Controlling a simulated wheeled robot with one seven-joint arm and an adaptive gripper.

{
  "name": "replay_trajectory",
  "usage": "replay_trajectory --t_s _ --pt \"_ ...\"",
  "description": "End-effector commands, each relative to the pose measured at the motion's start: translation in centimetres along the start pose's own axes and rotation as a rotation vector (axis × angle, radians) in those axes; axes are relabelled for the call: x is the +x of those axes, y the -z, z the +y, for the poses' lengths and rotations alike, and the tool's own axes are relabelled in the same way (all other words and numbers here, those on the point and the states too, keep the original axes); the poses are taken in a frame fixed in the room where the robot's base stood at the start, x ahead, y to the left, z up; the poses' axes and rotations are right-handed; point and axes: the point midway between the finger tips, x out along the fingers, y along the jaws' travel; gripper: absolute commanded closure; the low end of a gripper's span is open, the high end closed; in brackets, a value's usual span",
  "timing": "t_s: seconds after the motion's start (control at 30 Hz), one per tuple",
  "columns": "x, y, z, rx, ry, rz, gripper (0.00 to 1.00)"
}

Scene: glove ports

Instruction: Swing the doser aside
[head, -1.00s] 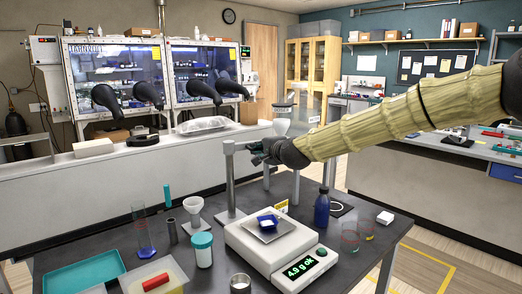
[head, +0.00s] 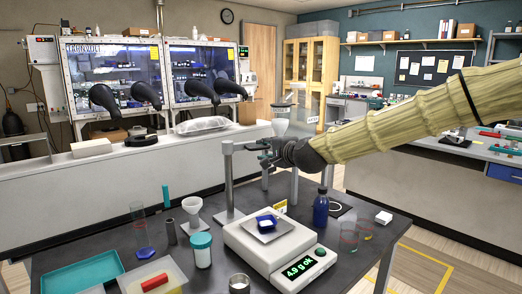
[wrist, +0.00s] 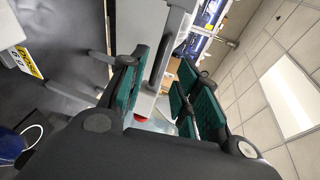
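The doser (head: 281,118), with a pale hopper, stands behind the balance, partly hidden by my gripper and arm. A grey post (head: 228,180) stands to its left, with a horizontal bar near its top running towards my gripper. My gripper (head: 264,150) is at that bar's height, above and behind the balance. In the wrist view its green-padded fingers (wrist: 158,98) are spread apart. Grey parts show between and beyond them; contact cannot be told. The balance (head: 262,250) reads "4.9 g ok" and bears a blue-and-white dish (head: 267,222) on its pan.
A blue bottle (head: 321,207) stands right of the balance. A white funnel (head: 193,211), a teal-lidded jar (head: 202,250) and a glass cylinder (head: 142,230) stand to its left. A teal tray (head: 80,277) lies at front left. Glove boxes (head: 110,65) line the back.

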Motion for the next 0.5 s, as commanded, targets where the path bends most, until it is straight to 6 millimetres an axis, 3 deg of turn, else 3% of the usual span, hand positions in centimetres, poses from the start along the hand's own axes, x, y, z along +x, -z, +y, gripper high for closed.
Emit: replay_trajectory --t_s 0.2,0.5 --pt "-3.3 -0.1 -0.1 0.0 0.001 -0.001 0.68" --pt "-4.9 -0.1 0.0 -0.001 0.0 -0.001 0.68"
